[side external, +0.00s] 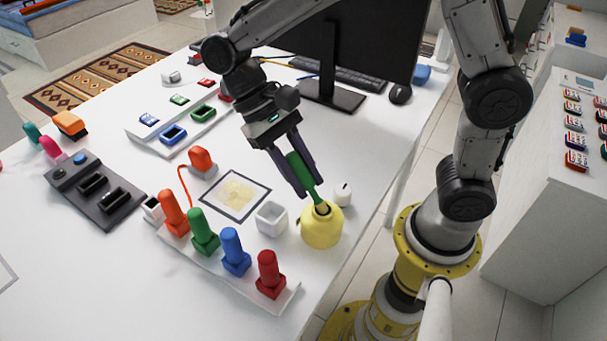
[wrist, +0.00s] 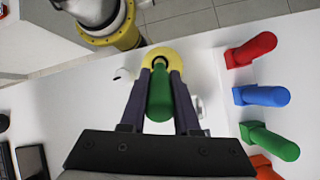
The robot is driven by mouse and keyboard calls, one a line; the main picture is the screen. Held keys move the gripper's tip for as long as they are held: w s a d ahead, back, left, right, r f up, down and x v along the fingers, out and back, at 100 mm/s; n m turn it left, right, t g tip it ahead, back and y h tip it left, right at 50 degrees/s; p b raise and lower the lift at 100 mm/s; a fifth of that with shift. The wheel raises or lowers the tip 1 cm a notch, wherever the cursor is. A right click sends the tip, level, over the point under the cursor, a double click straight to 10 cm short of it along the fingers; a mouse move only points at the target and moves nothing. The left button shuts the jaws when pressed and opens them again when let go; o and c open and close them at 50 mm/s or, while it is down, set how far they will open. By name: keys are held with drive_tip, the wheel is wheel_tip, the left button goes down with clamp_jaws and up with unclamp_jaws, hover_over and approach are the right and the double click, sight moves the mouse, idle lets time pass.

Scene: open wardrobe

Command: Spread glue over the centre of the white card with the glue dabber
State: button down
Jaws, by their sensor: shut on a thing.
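My gripper (side external: 302,172) is shut on the green handle of the glue dabber (side external: 303,174). In the wrist view the dabber (wrist: 160,95) stands between the fingers of my gripper (wrist: 159,88). The dabber's lower end is in the mouth of the yellow glue pot (side external: 321,230), so its tip is hidden. The pot also shows in the wrist view (wrist: 150,56). The white card (side external: 233,184) with a dark border lies flat left of the pot in the side view. Its centre looks yellowish.
A white rack (side external: 285,299) holds orange, green, blue and red (side external: 269,270) handled tools in front of the card. A small white square cup (side external: 271,218) stands between card and pot. A small white round item (side external: 342,193) is behind the pot. A monitor (side external: 345,40) stands at the back.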

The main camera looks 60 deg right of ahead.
sight(304, 168)
drive_tip(key=shift+r, duration=3.4)
